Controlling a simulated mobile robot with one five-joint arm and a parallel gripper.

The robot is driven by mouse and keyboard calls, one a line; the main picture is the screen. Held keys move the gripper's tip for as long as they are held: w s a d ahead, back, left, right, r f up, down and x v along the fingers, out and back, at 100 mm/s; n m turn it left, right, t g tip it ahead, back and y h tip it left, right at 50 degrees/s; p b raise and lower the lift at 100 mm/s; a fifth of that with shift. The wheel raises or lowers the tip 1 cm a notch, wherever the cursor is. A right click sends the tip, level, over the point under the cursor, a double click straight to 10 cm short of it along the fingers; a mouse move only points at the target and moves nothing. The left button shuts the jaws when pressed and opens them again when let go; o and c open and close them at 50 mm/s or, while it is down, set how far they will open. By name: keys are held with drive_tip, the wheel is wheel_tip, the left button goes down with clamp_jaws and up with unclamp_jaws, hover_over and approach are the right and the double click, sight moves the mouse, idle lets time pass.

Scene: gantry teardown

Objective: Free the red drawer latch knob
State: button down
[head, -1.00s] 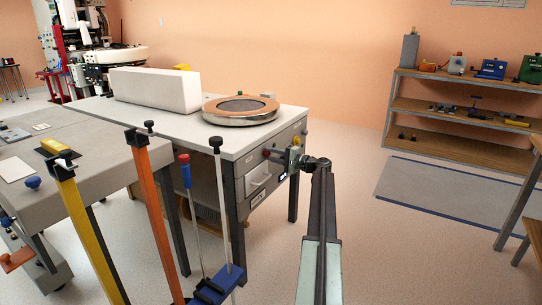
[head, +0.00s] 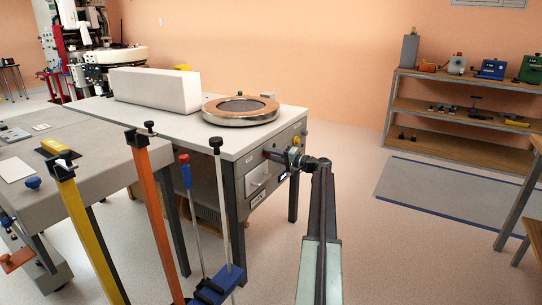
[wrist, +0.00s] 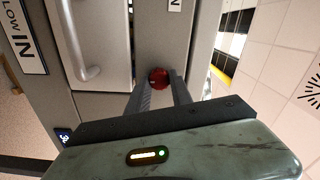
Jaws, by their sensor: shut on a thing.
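The red latch knob (wrist: 158,77) is round and sits on the grey cabinet front, to the right of the drawer (wrist: 98,35) in the wrist view. My gripper (wrist: 160,90) is shut on it, one finger on each side. In the head view my gripper (head: 279,155) reaches the cabinet's front from the right, and the knob is mostly hidden by it. The drawer with its pale handle (head: 260,181) appears closed.
A round wood-topped disc (head: 240,108) and a long pale block (head: 155,90) stand on the bench top. Upright yellow (head: 88,240) and orange (head: 157,220) bars stand in front at left.

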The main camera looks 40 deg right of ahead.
drive_tip(key=shift+s+f, duration=0.1)
drive_tip(key=c, duration=1.1)
unclamp_jaws()
drive_tip(key=shift+c, duration=0.2)
drive_tip(key=v, duration=0.7)
drive_tip(key=shift+s, duration=0.35)
drive_tip(key=shift+d, duration=0.1)
